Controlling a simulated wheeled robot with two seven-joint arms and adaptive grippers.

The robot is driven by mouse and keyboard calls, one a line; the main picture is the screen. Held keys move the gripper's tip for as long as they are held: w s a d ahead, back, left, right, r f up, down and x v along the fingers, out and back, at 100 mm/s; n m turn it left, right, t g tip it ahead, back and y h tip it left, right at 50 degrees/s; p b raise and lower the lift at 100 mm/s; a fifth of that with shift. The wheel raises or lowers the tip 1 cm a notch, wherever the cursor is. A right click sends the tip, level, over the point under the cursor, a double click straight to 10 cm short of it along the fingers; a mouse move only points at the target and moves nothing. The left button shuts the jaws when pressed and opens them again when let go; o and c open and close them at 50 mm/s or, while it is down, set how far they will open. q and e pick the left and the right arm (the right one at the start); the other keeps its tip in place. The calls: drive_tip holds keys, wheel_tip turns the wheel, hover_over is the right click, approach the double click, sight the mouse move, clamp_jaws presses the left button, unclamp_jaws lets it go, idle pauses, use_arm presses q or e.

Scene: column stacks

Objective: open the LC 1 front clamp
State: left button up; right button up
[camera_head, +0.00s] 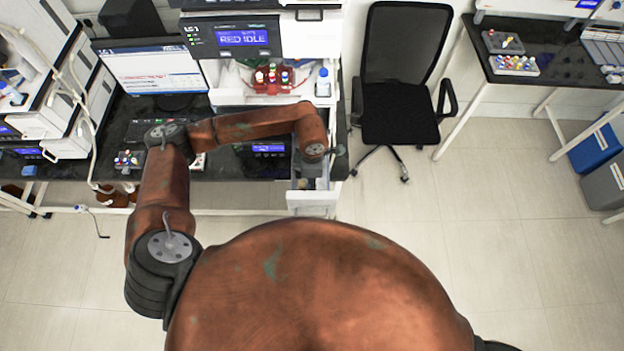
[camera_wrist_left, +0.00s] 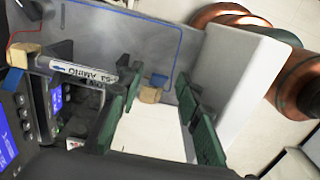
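The LC 1 stack (camera_head: 243,38) stands behind the bench with its display reading RED IDLE. A white drawer (camera_head: 312,204) is pulled out low at its front. In the left wrist view a labelled column (camera_wrist_left: 80,72) lies across the opened compartment. A tan block (camera_wrist_left: 24,54) is at its left end; another tan block (camera_wrist_left: 150,95) with a blue piece (camera_wrist_left: 157,80) is near its other end. I cannot tell which is the front clamp. My left gripper (camera_wrist_left: 155,78) is open, its green fingers apart on either side of the blue-topped block. Contact is unclear. My right gripper is not in view.
A white panel (camera_wrist_left: 235,85) stands close beside the right finger. A red rack of bottles (camera_head: 271,80) sits on the stack's shelf. A monitor (camera_head: 150,70) is at left, a black chair (camera_head: 400,80) at right. The floor in front is clear.

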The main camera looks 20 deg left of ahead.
use_arm(q)
drive_tip(key=shift+w, duration=0.1)
clamp_jaws()
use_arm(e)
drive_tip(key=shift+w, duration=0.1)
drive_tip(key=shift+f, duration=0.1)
